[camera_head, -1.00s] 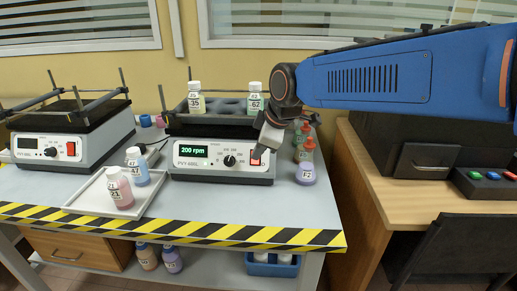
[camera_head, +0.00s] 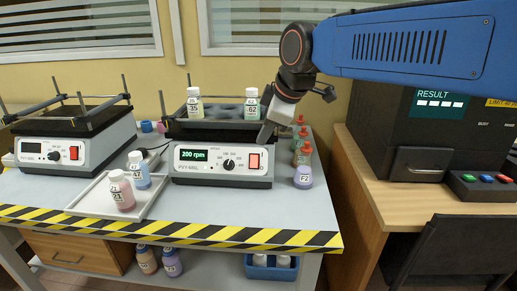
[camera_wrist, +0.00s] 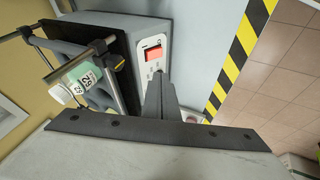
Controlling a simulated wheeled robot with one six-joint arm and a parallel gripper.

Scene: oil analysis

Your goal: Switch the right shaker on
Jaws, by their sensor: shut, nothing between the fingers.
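The right shaker (camera_head: 200,170) stands on the grey bench. Its display (camera_head: 194,155) is lit and reads "200 rpm". A dial sits beside the display, and the red power switch (camera_head: 254,161) is at the right end of the front panel. The switch also shows in the wrist view (camera_wrist: 153,54). Two capped bottles, one cream-labelled 35 (camera_head: 194,103) and one green-labelled 62 (camera_head: 252,104), stand in the shaker's tray. My gripper (camera_head: 264,137) is shut and empty, just above and right of the switch, apart from it. In the wrist view the closed fingers (camera_wrist: 160,90) point near the switch.
The left shaker (camera_head: 90,150) has a dark display. A white tray (camera_head: 90,200) with a pink and a blue bottle lies between the shakers, in front. A dark analyser (camera_head: 395,110) stands on the wooden desk.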

